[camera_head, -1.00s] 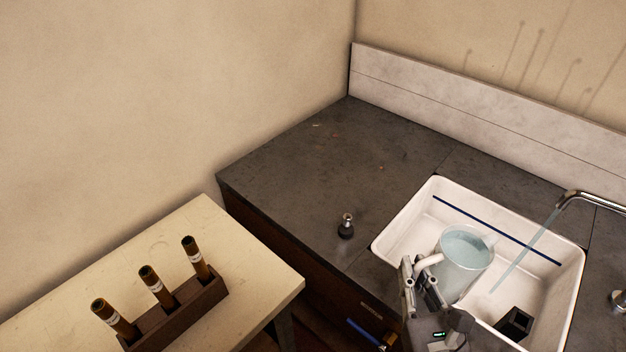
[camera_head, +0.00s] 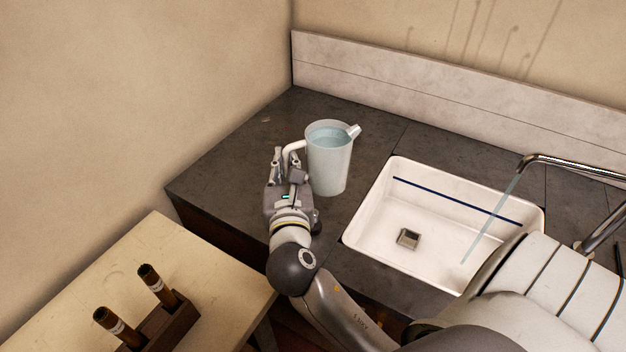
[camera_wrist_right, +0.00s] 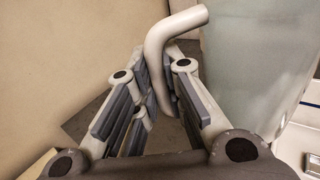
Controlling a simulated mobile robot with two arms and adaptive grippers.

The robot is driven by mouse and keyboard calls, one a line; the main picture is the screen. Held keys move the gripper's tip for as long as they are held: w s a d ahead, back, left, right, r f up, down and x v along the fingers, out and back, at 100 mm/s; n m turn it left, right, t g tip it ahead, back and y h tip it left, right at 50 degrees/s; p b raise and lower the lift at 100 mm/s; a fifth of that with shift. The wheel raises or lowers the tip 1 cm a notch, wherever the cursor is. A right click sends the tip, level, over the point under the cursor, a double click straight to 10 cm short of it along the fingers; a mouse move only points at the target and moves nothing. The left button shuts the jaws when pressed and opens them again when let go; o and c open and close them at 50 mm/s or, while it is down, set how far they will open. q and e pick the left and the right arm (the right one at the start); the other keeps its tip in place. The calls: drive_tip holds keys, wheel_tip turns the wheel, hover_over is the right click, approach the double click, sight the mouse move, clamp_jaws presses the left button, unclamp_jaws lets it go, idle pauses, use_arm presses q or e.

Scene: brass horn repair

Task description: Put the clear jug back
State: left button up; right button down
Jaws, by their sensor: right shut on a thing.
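The clear jug (camera_head: 330,160), pale and translucent with bluish water inside, is upright over the dark counter left of the sink. I cannot tell whether its base touches the counter. Its spout points right and its handle (camera_head: 292,148) points left. My right gripper (camera_head: 281,160) is shut on the handle. In the right wrist view the handle (camera_wrist_right: 172,45) runs down between the fingers, and the jug wall (camera_wrist_right: 255,70) fills the right side. My left gripper is not in view.
The white sink (camera_head: 365,235) holds a small grey square thing (camera_head: 408,238). Water runs from the tap (camera_head: 570,163) into it. The dark counter (camera_head: 235,155) is clear at the left and back. A cream table (camera_head: 100,270) with a dark rack of brown tubes (camera_head: 157,285) stands front left.

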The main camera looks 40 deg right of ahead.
drive_tip(key=shift+w+d+r, duration=0.25)
drive_tip(key=shift+w, duration=0.35)
drive_tip(key=shift+w+d+f+b, duration=0.15)
drive_tip(key=shift+w+d+f, duration=0.9)
drive_tip(key=shift+w+f, duration=1.05)
drive_tip(key=shift+w+d+f+b, duration=0.15)
drive_tip(key=shift+w+d+f, duration=0.9)
drive_tip(key=shift+w+f, duration=1)
drive_tip(key=shift+w+d+f+b, duration=0.15)
drive_tip(key=shift+w+d+f, duration=0.9)
drive_tip(key=shift+w+f, duration=1.05)
drive_tip(key=shift+s+f, duration=0.15)
drive_tip(key=shift+s, duration=0.05)
drive_tip(key=shift+f, duration=0.15)
drive_tip(key=c, duration=1.8)
unclamp_jaws()
drive_tip(key=shift+f, duration=0.1)
drive_tip(key=shift+o, duration=1.4)
